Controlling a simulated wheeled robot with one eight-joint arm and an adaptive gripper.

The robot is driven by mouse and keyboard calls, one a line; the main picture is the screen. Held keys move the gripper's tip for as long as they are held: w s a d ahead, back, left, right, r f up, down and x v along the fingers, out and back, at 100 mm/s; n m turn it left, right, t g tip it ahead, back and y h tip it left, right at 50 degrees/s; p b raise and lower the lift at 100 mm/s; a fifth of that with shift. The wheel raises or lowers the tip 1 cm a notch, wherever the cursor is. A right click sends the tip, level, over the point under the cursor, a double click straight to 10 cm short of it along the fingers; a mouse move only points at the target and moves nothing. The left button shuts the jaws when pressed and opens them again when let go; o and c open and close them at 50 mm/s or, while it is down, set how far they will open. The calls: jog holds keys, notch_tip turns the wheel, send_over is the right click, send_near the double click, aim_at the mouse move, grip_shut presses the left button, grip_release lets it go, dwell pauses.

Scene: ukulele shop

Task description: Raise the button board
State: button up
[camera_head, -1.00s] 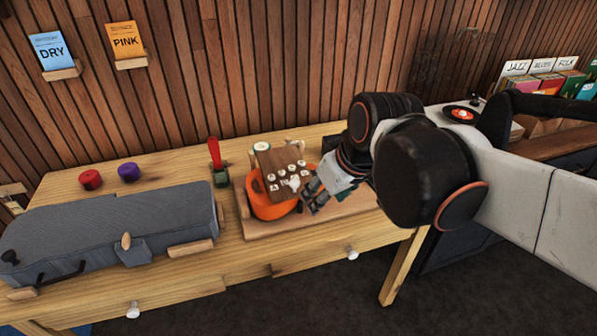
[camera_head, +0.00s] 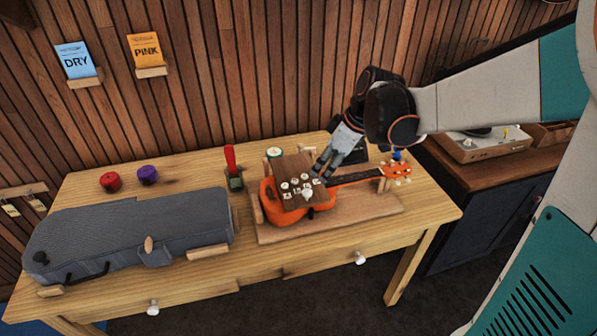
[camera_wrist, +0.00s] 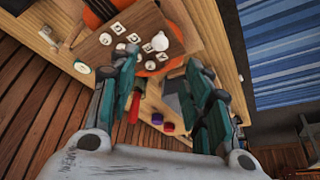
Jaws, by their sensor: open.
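The button board (camera_head: 290,167) is a brown wooden panel with several white round lettered buttons and a white knob. It lies at a slant over the body of the orange ukulele (camera_head: 268,197). My gripper (camera_head: 321,172) is at the board's right side in the head view, pointing down at it. In the wrist view the board (camera_wrist: 110,25) is beyond the open fingers (camera_wrist: 160,80), with nothing between them. I cannot tell whether a fingertip touches the board. The ukulele's neck and headstock (camera_head: 397,171) extend to the right.
The ukulele rests on a wooden cradle (camera_head: 345,222) on the table (camera_head: 420,218). A grey case (camera_head: 120,230) lies to the left. A red-handled tool (camera_head: 231,160) stands behind, with red (camera_head: 110,182) and purple (camera_head: 147,175) round items. A record player (camera_head: 480,146) is at the right.

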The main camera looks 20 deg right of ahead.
aim_at(309, 190)
jog(key=b+x, duration=0.3)
jog(key=x, duration=0.9)
jog(key=shift+b, duration=0.4)
jog(key=shift+c, duration=0.6)
jog(key=shift+r, duration=0.1)
grip_shut()
